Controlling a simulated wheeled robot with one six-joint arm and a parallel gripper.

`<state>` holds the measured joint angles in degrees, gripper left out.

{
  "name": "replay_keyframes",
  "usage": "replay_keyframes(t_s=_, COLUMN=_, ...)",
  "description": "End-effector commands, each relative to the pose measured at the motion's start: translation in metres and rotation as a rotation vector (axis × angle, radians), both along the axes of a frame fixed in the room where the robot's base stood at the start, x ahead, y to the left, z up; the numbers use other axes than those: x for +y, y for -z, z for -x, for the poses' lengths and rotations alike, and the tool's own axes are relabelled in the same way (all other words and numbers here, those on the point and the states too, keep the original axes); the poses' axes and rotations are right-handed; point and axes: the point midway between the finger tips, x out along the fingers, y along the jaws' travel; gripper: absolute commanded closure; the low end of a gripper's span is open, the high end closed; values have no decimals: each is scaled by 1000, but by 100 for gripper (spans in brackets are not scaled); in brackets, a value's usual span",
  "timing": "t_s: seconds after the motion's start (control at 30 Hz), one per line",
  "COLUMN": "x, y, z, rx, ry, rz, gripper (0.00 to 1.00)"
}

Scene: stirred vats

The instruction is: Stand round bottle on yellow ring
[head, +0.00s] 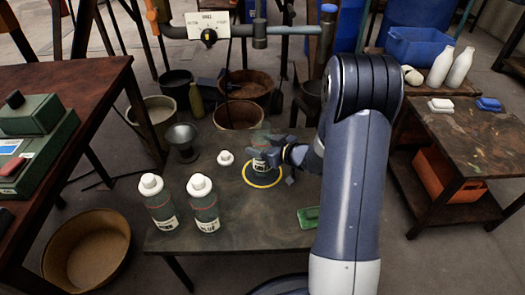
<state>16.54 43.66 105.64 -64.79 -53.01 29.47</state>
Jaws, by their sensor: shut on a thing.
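My gripper (271,154) is shut on a dark green round bottle (261,165) with a pale label. The bottle looks upright, and its top is partly hidden by the gripper. The yellow ring (263,187) lies flat on the dark table (230,235). In the head view the bottle's lower end appears inside the ring's outline, toward its back. I cannot tell whether its base touches the table.
A small white object (225,157) lies left of the ring. A grey metal cup (182,141) stands behind it. A green tray-like piece (308,217) lies front right.

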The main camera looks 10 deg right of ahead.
Motion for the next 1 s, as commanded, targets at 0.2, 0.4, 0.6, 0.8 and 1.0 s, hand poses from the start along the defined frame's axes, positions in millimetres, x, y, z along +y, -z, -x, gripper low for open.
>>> replay_keyframes(t_s=0.2, x=0, y=9, z=-1, rx=-3, ry=1, rz=-1, gripper=72)
replay_keyframes(t_s=0.4, x=0, y=12, z=-1, rx=-3, ry=1, rz=-1, gripper=72)
replay_keyframes(t_s=0.6, x=0, y=13, z=0, rx=-1, ry=1, rz=0, gripper=23)
replay_keyframes(t_s=0.8, x=0, y=13, z=0, rx=-1, ry=1, rz=0, gripper=14)
replay_keyframes(t_s=1.0, x=0, y=9, z=0, rx=-2, ry=1, rz=1, gripper=14)
